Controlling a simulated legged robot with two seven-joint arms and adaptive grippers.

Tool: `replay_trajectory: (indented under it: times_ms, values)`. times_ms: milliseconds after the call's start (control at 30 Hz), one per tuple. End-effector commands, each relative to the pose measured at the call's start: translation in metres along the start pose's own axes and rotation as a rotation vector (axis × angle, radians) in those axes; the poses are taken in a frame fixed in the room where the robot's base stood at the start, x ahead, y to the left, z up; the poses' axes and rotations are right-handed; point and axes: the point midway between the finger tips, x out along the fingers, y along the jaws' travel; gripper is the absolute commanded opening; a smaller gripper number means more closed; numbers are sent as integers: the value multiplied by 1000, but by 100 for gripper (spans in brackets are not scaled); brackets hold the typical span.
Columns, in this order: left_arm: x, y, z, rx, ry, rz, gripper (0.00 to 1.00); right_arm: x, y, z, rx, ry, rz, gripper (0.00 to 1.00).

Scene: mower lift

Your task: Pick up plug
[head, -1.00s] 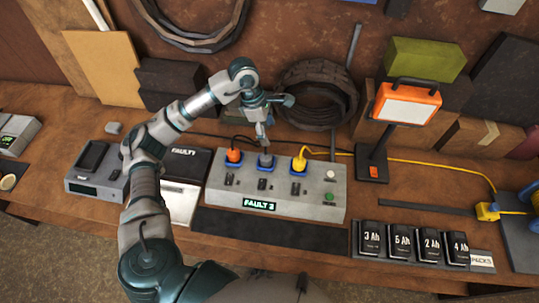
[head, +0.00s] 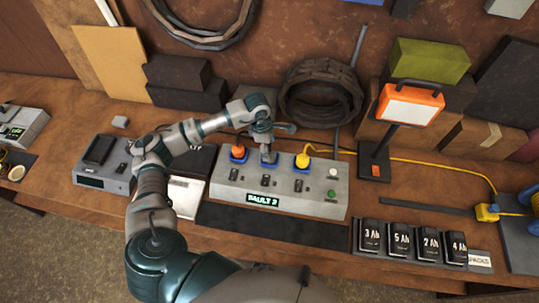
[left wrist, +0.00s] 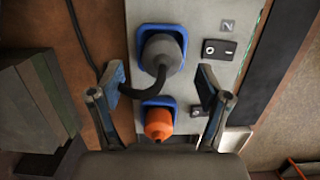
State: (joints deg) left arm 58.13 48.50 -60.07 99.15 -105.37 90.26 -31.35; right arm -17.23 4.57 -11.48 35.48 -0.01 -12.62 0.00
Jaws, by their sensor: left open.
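A grey outlet box (head: 225,187) on the bench holds three plugs in blue-rimmed sockets. They are an orange plug (head: 238,150), a grey plug (head: 269,158) and a yellow plug (head: 303,159). My left gripper (head: 266,146) is open, just above the grey plug and partly hiding it. In the left wrist view, its two fingers (left wrist: 160,88) stand apart. The grey plug (left wrist: 162,52), with its dark cord, shows between and beyond them, and the orange plug (left wrist: 158,123) lies nearer the palm. I see no contact with either plug. My right gripper is not in view.
An orange work lamp (head: 408,103) stands right of the box, with a yellow cord (head: 420,167) behind it. Several battery packs (head: 400,240) sit at front right. A grey device (head: 100,165) is at left. Coiled hose (head: 322,97) and boxes stand along the wall.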

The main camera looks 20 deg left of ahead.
Motion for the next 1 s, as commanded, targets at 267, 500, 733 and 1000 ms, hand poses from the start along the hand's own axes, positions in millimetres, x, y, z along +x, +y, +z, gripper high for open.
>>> replay_trajectory:
  times_ms: [267,500,733,1000]
  values:
    - [33,-1,1,1,0,0,77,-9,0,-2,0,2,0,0]
    - [34,-1,0,1,-1,0,69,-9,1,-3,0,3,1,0]
    - [34,-1,0,0,-1,0,12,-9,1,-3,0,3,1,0]
    - [34,-1,0,0,-1,0,9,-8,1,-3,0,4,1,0]
